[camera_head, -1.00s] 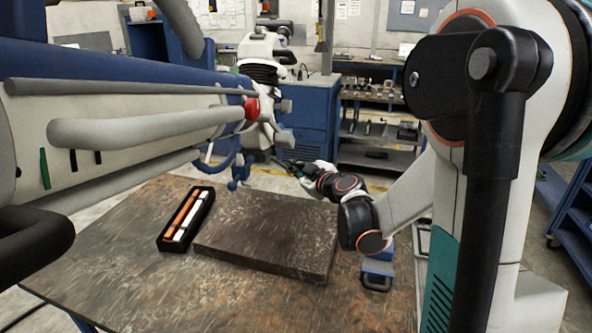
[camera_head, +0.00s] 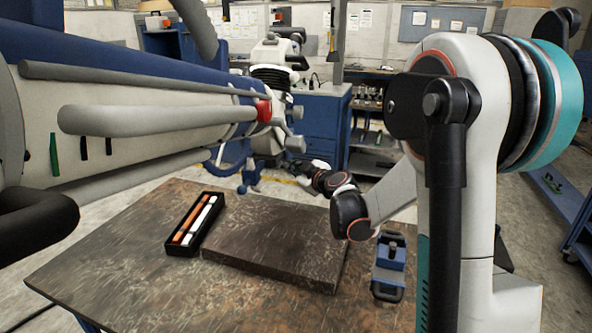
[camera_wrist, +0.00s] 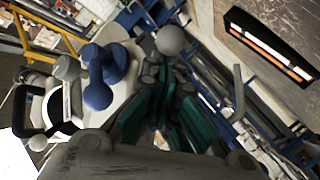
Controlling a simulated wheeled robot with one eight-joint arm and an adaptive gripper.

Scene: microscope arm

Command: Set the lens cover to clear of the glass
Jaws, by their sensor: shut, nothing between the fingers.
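The microscope head (camera_head: 268,138) hangs past the far edge of the table, at the end of a long blue and white arm (camera_head: 130,120). In the wrist view the white head (camera_wrist: 128,62) shows blue knobs (camera_wrist: 98,92) and a grey ball (camera_wrist: 170,40) close to the fingertips. I cannot tell for sure which part is the lens cover. The glass is not clearly visible. My gripper (camera_wrist: 168,85), with teal and dark fingers, is shut and empty beside the head. In the head view it is small and partly hidden by my wrist.
A worktable (camera_head: 120,250) carries a dark slab (camera_head: 275,245), a black tray (camera_head: 172,247) with orange and white sticks, and a blue device (camera_head: 390,255). A black loop handle (camera_wrist: 20,105) sticks out left in the wrist view. Shelves and a blue cabinet stand behind.

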